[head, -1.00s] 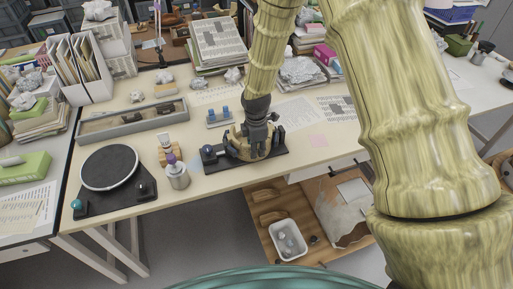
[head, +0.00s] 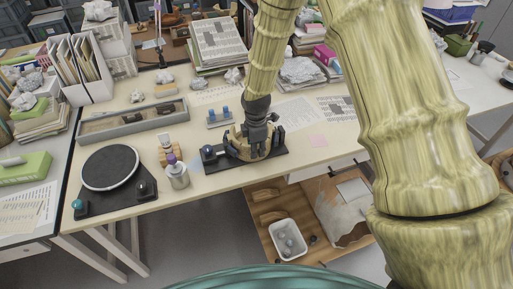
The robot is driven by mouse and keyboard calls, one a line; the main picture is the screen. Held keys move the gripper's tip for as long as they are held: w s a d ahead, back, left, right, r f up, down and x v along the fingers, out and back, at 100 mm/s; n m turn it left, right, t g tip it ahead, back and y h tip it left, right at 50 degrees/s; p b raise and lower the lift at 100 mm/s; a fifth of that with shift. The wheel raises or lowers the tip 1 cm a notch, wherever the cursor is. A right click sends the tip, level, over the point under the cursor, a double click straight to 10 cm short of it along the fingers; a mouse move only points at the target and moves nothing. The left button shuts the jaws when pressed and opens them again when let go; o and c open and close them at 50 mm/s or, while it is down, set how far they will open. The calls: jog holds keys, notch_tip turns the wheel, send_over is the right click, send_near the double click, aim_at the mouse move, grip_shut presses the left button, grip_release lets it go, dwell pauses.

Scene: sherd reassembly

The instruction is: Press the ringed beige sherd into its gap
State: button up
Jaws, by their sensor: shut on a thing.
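My gripper (head: 257,142) points down over a beige vessel (head: 241,146) that stands on a dark base (head: 226,163) on the table. The gripper is shut, with its fingers at the vessel's near side. The ringed beige sherd cannot be told apart from the vessel at this size; the fingers hide that part. The gap in the vessel is also hidden behind the gripper. Dark upright parts and a bluish knob (head: 208,152) stand on the base beside the vessel.
A long grey tray (head: 132,121) and a small rack with blue pieces (head: 219,117) lie behind.

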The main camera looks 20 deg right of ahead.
jog(key=shift+f, duration=0.1)
dwell(0.3)
jog(key=o, duration=0.9)
jog(key=shift+c, duration=0.2)
notch_tip(320, 180, up, 12)
jog(key=shift+s, duration=0.25)
